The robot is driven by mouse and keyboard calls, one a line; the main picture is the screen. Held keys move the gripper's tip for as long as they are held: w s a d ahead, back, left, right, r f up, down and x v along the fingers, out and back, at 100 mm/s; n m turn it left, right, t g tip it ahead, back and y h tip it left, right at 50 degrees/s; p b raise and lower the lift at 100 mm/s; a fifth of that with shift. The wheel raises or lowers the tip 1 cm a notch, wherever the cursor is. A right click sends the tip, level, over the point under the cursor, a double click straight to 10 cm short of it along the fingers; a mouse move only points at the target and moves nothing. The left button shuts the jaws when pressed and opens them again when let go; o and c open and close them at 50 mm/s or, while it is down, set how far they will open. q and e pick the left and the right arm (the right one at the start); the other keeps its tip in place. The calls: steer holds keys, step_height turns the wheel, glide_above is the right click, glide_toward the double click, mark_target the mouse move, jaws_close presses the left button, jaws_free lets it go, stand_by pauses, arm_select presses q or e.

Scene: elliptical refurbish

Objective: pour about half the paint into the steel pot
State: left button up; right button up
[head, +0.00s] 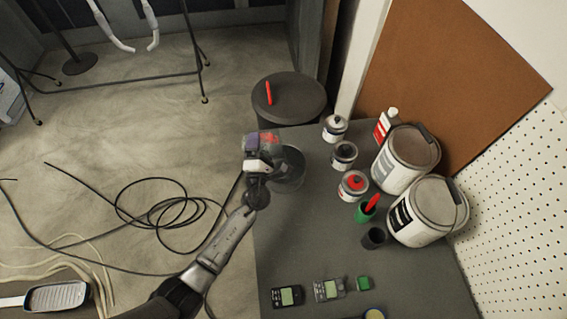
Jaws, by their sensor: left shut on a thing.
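My left gripper (260,158) is at the left edge of the grey table, its arm coming up from the bottom. It is shut on a small paint container (268,137), which shows red and dark purple patches and is partly covered by the gripper. The steel pot (293,170), a grey round vessel, stands on the table just right of and partly behind the gripper. The held container is over or beside the pot's far left rim; I cannot tell which. The pot's inside and any paint stream are not clear. My right gripper is not in view.
Several small tins, including a red-topped one (353,186), stand right of the pot. Two large paint buckets (405,160) are behind them. Two small meters (287,296) lie at the front. A round stool (296,97) holds a red stick. The table (295,235) is clear at centre left.

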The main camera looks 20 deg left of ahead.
arm_select(q)
steer(key=shift+f+n+y+b, duration=0.25)
steer(key=shift+n+y+b, duration=0.2)
steer(key=shift+n, duration=0.35)
steer(key=shift+r, duration=0.15)
steer(key=shift+f, duration=0.2)
steer(key=shift+a+n+g, duration=0.1)
steer(key=shift+n+g, duration=0.2)
steer(key=shift+n, duration=0.3)
steer(key=shift+r+n, duration=0.2)
steer(key=shift+n, duration=0.8)
